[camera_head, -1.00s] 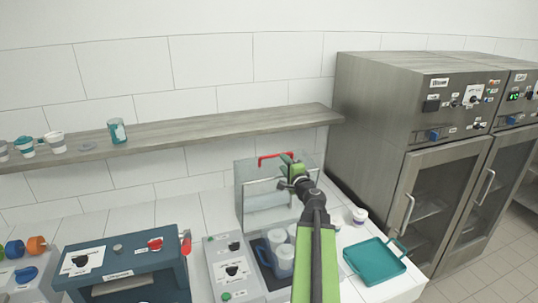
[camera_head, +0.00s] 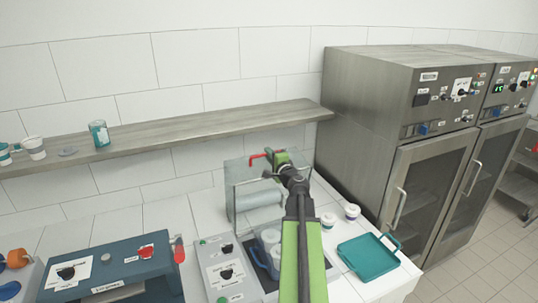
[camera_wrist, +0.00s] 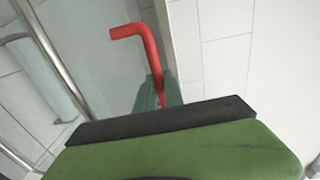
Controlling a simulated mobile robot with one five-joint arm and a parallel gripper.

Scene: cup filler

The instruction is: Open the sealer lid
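The sealer's clear lid (camera_head: 245,205) stands raised, roughly upright, at the back of the sealer (camera_head: 222,272). Its red handle (camera_head: 257,157) is at the top edge, with the right part hidden by my gripper (camera_head: 279,160). In the wrist view the red handle (camera_wrist: 137,33) runs down past my gripper (camera_wrist: 160,110), a green finger with a black edge in front and a narrow green part behind. The gripper is at the handle, but I cannot see whether it grips it. Pale cups (camera_head: 270,240) sit in the sealer below the lid, partly behind my arm.
A wooden shelf (camera_head: 200,128) with cups runs along the wall behind. Two small lidded cups (camera_head: 328,221) and a teal tray (camera_head: 368,258) are on the counter at right, beside a steel cabinet (camera_head: 370,110). A dark blue machine (camera_head: 110,270) stands left.

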